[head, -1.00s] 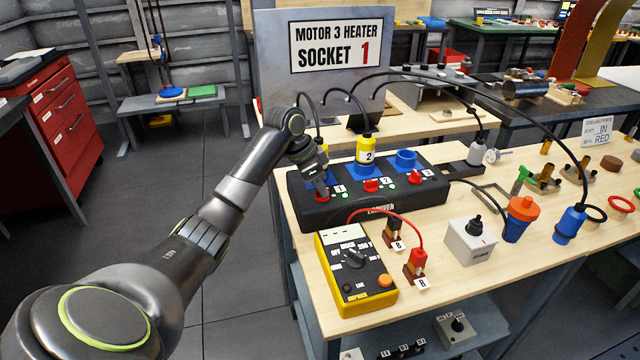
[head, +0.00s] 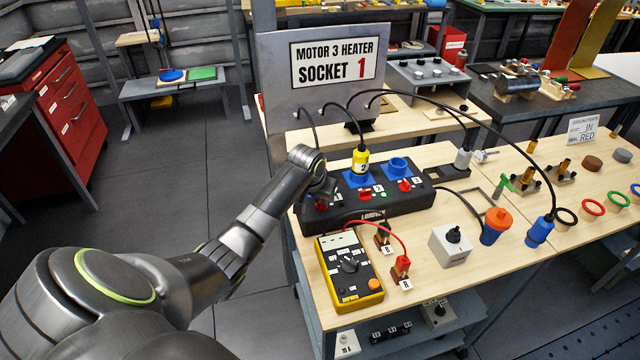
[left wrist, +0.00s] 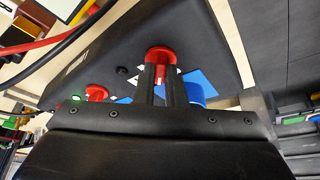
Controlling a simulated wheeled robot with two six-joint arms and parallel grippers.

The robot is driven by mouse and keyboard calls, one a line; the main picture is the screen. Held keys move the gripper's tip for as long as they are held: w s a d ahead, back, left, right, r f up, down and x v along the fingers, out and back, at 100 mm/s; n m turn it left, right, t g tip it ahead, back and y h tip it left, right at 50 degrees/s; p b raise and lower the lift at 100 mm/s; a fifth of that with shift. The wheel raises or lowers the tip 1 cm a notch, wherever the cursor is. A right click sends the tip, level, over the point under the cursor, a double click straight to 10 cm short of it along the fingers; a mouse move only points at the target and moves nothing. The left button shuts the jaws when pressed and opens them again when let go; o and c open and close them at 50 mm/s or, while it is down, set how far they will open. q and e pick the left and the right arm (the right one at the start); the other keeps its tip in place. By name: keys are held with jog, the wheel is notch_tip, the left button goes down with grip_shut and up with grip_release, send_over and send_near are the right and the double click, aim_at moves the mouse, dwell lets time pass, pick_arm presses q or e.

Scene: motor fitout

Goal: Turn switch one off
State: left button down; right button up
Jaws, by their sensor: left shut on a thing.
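The black power strip (head: 400,207) lies on the bench with a row of red rotary switches. Switch one (left wrist: 160,53) is the red knob at the strip's left end. My left gripper (head: 322,196) is over that end and largely covers the knob in the head view. In the left wrist view its two dark fingers (left wrist: 163,75) are shut on the red knob. The knob's exact turn angle is hard to tell. Switch two (head: 365,193) and switch three (head: 405,185) stand to the right, uncovered. My right gripper is not in view.
A yellow plug (head: 360,160) marked 2 sits in the middle socket. A multimeter (head: 349,270) with a red lead lies in front of the strip. A grey switch box (head: 451,243) and orange and blue connectors stand to the right. Black cables arch above the strip.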

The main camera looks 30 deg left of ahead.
pick_arm(q)
jog(key=n+p, duration=0.1)
jog(key=n+y+p, duration=0.1)
jog(key=p, duration=0.1)
jog(key=shift+d+r+n, duration=0.15)
jog(key=shift+r+n, duration=0.2)
jog(key=shift+n, duration=0.05)
jog(key=shift+f+n+g+y+p, duration=0.1)
jog(key=shift+n+g+y+p, duration=0.2)
jog(key=shift+n+p, duration=0.45)
jog(key=shift+w+f+n+g+y+p, duration=0.1)
jog(key=shift+n+g+y+p, duration=0.2)
jog(key=shift+n, duration=0.7)
jog(key=shift+w+f+n+g+y+p, duration=0.1)
jog(key=shift+n+y+p, duration=0.3)
jog(key=shift+n, duration=0.55)
jog(key=c, duration=1.5)
grip_release()
jog(key=shift+s, duration=0.1)
jog(key=shift+d+r, duration=0.1)
